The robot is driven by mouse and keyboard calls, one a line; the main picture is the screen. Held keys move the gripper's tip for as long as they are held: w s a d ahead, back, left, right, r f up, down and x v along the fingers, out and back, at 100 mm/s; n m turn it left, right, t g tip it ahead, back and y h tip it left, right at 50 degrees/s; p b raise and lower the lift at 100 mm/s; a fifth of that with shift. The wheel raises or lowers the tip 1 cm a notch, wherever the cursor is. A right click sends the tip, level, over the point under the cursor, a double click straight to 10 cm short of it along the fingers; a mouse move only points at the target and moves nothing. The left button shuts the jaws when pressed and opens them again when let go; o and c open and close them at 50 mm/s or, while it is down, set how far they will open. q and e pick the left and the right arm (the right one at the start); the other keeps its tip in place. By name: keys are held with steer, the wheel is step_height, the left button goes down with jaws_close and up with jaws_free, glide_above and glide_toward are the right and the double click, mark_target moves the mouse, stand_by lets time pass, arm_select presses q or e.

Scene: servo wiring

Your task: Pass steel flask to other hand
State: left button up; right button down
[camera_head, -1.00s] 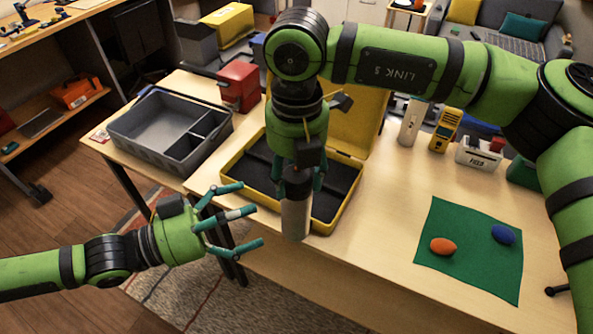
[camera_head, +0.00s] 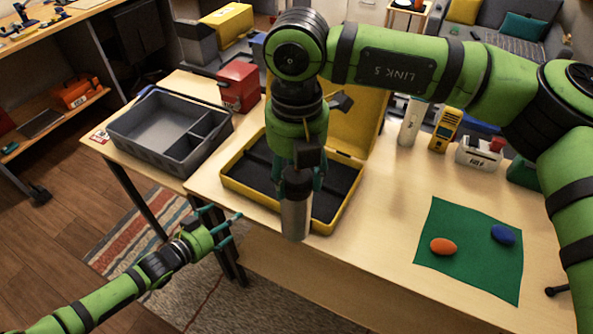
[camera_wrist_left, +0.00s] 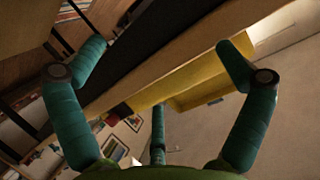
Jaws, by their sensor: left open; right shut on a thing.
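The steel flask (camera_head: 295,217) is a grey cylinder with a dark top. It hangs upright in front of the open yellow case, near the table's front edge. My right gripper (camera_head: 298,178) is shut around its upper part, with the arm reaching down from above. My left gripper (camera_head: 225,229) is open and empty, left of the flask and lower in the head view, over the floor by the table's front edge. Its spread teal fingers also show in the left wrist view (camera_wrist_left: 155,110), with nothing between them. The flask cannot be made out in the left wrist view.
The open yellow case (camera_head: 345,206) lies just behind the flask. A grey divided tray (camera_head: 160,155) and a red box (camera_head: 239,86) are to the left. A green mat (camera_head: 470,275) with an orange and a blue egg-shaped object lies right. Bare tabletop lies between case and mat.

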arm_select(q)
steer(key=s+a+f+n+g+y, duration=0.25)
steer(key=s+f, duration=0.45)
steer(key=f, duration=0.4)
steer(key=s+a+f+n+g+y, duration=0.25)
steer(key=s+f, duration=0.55)
steer(key=f, duration=0.4)
steer(key=s+d+f+g, duration=0.1)
steer(key=s+f+g, duration=0.1)
steer(key=s, duration=0.7)
steer(key=s+d+f+g+y, duration=0.1)
steer(key=s+d+f+g, duration=0.1)
steer(key=s+f, duration=0.3)
steer(key=s+d+f+n+g, duration=0.1)
steer(key=s+f, duration=0.3)
steer(key=s, duration=0.9)
steer(key=shift+s+d+g+y, duration=0.25)
steer(key=shift+d+g+y, duration=0.2)
steer(key=shift+g, duration=0.15)
